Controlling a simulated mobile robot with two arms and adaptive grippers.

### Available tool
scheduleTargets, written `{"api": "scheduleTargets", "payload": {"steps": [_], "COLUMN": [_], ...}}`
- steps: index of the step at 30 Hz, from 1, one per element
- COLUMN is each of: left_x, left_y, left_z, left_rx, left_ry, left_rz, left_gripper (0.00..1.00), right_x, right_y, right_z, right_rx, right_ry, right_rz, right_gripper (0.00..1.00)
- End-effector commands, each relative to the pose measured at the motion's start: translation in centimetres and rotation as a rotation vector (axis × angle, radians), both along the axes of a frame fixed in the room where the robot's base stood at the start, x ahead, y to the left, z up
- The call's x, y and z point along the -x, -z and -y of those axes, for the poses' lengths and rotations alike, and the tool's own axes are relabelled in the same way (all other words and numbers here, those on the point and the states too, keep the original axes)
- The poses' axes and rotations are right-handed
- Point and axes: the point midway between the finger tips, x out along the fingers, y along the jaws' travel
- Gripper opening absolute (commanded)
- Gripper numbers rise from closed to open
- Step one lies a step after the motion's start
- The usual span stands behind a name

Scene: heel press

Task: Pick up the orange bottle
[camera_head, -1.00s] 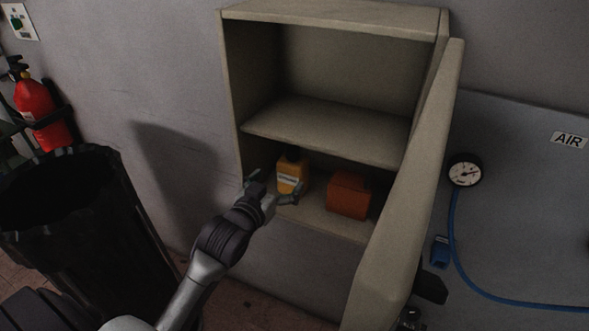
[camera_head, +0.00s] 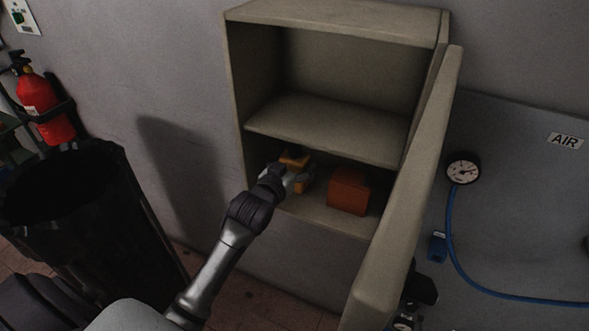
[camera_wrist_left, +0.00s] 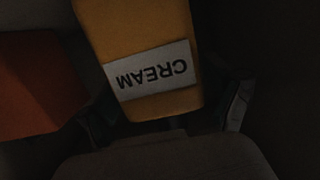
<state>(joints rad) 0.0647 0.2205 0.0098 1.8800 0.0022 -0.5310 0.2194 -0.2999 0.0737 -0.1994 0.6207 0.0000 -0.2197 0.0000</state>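The orange bottle (camera_head: 295,160) stands on the lower shelf of the open cabinet, partly hidden behind my left gripper (camera_head: 297,178). In the left wrist view the bottle (camera_wrist_left: 140,30) fills the upper middle, with a white label reading "CREAM" upside down. The fingers of my left gripper (camera_wrist_left: 170,115) are dark and lie on either side of the bottle. A gap shows between the bottle and the right-hand finger; contact on the other side is too dark to tell. My right gripper is not in view.
A red-orange box (camera_head: 348,191) sits on the same shelf, just right of the bottle. The cabinet (camera_head: 236,95) has an upper shelf board (camera_head: 330,130) overhead and its open door (camera_head: 410,190) at the right. A black bin (camera_head: 130,230) stands at left.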

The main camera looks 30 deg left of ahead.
Motion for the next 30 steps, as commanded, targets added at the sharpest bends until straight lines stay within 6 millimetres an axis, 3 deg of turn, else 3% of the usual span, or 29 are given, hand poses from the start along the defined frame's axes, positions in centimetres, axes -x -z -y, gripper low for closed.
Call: {"api": "scheduleTargets", "payload": {"steps": [1,9,20,29,30], "left_x": [0.0,0.0,0.0,0.0,1.0], "left_y": [0.0,0.0,-0.6,-3.9,-3.4], "left_z": [0.0,0.0,0.0,0.0,0.0], "left_rx": [0.000,0.000,0.000,-0.002,-0.001], "left_ry": [0.000,0.000,0.000,0.000,0.000], "left_rz": [0.000,-0.001,0.005,0.011,0.003], "left_gripper": [0.75,0.31,0.31,0.31,0.31], "right_x": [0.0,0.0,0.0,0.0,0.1], "right_y": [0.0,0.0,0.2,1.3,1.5], "right_z": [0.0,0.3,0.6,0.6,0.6], "right_rx": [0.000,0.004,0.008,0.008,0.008], "right_ry": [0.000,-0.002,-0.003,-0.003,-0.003], "right_rz": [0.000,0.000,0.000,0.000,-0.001], "right_gripper": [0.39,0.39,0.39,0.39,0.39]}}
